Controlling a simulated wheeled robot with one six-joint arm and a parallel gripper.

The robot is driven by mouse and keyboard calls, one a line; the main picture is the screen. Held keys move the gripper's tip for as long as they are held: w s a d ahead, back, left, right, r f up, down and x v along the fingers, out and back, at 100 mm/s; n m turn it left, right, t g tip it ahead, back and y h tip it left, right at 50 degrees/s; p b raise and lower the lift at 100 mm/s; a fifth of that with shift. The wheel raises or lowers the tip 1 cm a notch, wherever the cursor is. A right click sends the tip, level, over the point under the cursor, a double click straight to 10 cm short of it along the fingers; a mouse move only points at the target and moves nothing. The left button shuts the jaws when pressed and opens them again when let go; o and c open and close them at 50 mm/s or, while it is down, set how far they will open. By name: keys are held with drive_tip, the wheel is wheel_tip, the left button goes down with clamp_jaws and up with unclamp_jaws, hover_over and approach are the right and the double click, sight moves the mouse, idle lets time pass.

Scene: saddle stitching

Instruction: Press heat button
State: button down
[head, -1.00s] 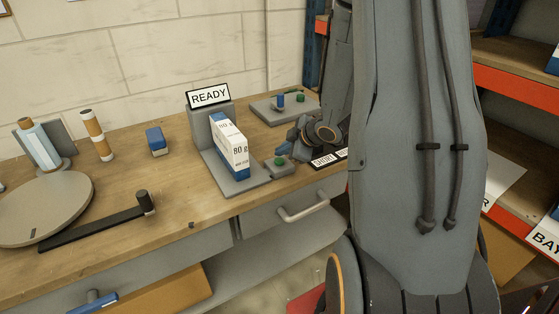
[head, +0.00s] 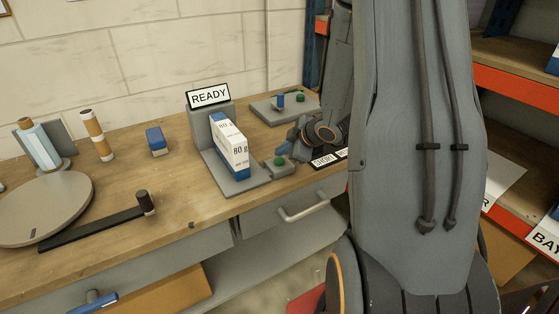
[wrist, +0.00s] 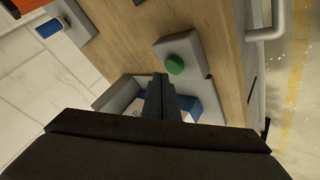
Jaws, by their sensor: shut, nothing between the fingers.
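A green round button (head: 280,160) sits on a small grey block at the front right of the grey stand holding the 80 g box. It also shows in the wrist view (wrist: 175,64). My gripper (head: 288,148) is shut and empty, close to this button on its upper right side in the head view. In the wrist view my fingertips (wrist: 160,78) lie just beside the button; I cannot tell whether they touch the block. A second green button (head: 300,98) is on a grey base at the back. No heat label is readable.
A SHORT label (head: 324,161) lies at the table edge. A drawer handle (head: 303,207) is below.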

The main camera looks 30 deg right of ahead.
sight(282, 162)
drive_tip(key=shift+f, duration=0.15)
drive_tip(key=shift+f, duration=0.3)
drive_tip(key=shift+f+b, duration=0.5)
idle(0.7)
drive_tip(key=shift+r, duration=0.15)
drive_tip(key=shift+r+p, duration=0.8)
drive_tip(key=shift+p, duration=0.15)
drive_tip(key=shift+r, duration=0.1)
wheel_tip(282, 162, up, 5)
drive_tip(key=p, duration=0.5)
idle(0.7)
